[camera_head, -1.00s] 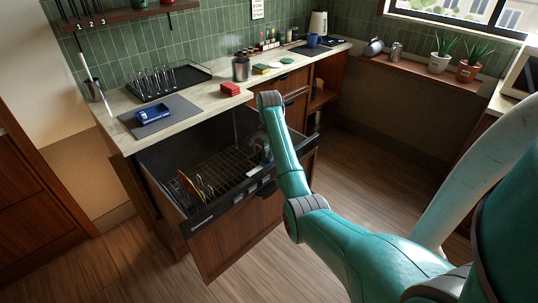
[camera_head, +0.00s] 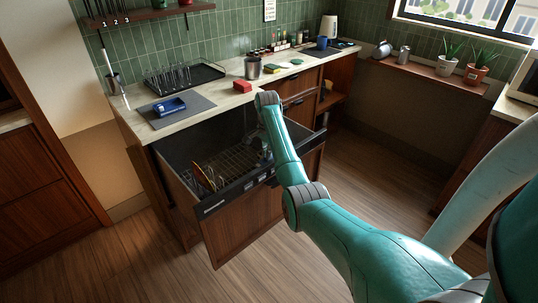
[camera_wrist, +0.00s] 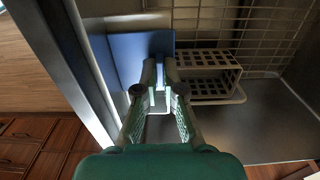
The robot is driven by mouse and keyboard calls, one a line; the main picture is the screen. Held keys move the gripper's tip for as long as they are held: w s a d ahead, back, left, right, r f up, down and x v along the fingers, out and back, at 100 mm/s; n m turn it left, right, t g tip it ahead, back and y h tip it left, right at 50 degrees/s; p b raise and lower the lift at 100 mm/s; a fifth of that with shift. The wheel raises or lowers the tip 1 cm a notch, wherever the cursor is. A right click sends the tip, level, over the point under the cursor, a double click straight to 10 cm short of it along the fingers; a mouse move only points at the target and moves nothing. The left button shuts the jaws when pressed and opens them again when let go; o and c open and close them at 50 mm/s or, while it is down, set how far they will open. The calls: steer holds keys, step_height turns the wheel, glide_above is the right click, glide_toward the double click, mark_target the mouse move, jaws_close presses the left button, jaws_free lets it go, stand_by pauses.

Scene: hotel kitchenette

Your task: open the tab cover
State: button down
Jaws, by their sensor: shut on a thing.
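A blue flat panel (camera_wrist: 125,60), apparently the tab cover, shows in the wrist view along the inner side of the open dishwasher drawer (camera_head: 235,208). My gripper (camera_wrist: 161,65) reaches down over it with its two fingertips close together at the panel's right part. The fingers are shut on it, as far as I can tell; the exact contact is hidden. A small pale patch shows between the fingers.
A grey slotted basket (camera_wrist: 205,77) lies just right of my fingers, with a wire rack (camera_wrist: 250,30) beyond it. The counter above holds a red box (camera_head: 242,86) and a blue item (camera_head: 170,106) on a mat.

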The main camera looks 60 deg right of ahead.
steer(key=c, duration=1.3)
jaws_free()
step_height(320, 180, up, 8)
steer(key=shift+f, duration=0.25)
